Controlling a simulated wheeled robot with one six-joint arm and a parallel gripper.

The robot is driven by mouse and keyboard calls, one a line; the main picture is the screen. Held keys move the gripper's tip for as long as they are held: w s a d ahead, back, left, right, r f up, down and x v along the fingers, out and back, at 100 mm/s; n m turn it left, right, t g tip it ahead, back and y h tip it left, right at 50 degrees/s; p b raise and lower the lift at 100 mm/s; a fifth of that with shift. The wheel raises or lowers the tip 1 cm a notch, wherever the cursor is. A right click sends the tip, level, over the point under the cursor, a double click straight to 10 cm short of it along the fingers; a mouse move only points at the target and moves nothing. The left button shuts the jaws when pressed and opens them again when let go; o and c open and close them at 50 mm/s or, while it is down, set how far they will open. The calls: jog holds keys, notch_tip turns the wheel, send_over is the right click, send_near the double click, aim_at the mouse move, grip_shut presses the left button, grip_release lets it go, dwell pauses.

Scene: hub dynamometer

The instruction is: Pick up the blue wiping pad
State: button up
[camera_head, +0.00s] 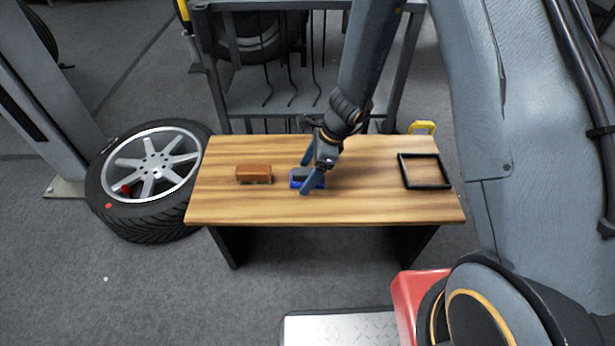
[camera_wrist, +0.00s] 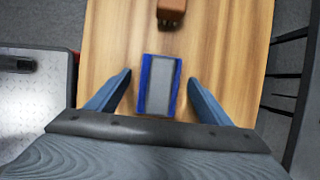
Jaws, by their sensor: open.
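The blue wiping pad (camera_head: 299,179) lies on the wooden table (camera_head: 370,208), with a grey strip along its middle. In the wrist view the pad (camera_wrist: 147,85) lies between and ahead of my two blue fingers, with a gap on each side. My gripper (camera_head: 306,180) is open above the table at the pad, its fingers partly overlapping the pad in the head view. It also shows in the wrist view (camera_wrist: 159,78), with nothing held. I cannot tell the exact height of the fingertips above the tabletop.
A brown block (camera_head: 253,173) lies left of the pad; it is at the top of the wrist view (camera_wrist: 172,10). A black square frame (camera_head: 424,185) lies on the table's right side. A wheel (camera_head: 150,180) rests on the floor to the left. A dark metal rack (camera_head: 222,90) stands behind.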

aim_at(307, 171)
jog(key=c, duration=1.1)
notch_tip(307, 171, up, 10)
jog(key=p, duration=0.3)
jog(key=shift+c, duration=0.2)
